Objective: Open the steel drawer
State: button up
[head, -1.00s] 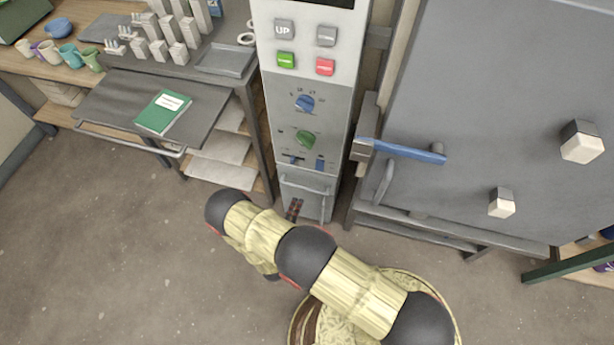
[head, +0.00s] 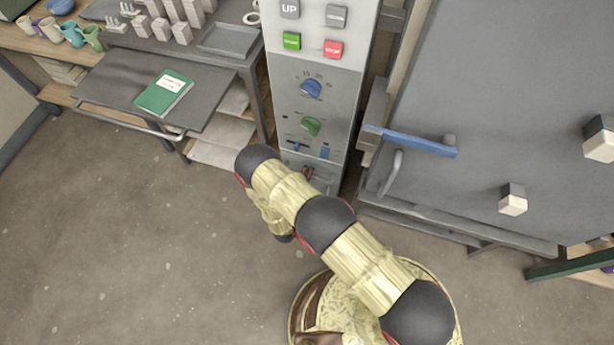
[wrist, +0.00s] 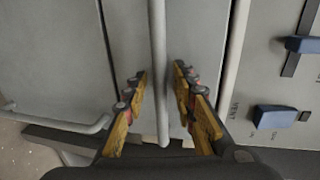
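The steel drawer (head: 325,184) is the grey front at the foot of the tall control column, partly hidden behind my arm in the head view. It looks closed. In the wrist view its long bar handle (wrist: 158,70) runs up and down the picture, in front of the grey drawer front (wrist: 190,50). My gripper (wrist: 160,82) is open, with one finger on each side of the bar. A gap shows between each finger and the bar. In the head view my gripper (head: 308,174) is small and mostly hidden by my wrist.
Blue sliders (wrist: 275,117) sit beside the drawer on the column. A grey door with a blue lever (head: 415,142) stands to the right. A pulled-out shelf with a green book (head: 164,93) juts out at left. The floor at lower left is clear.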

jog(key=shift+c, duration=0.2)
grip_shut()
dwell(0.6)
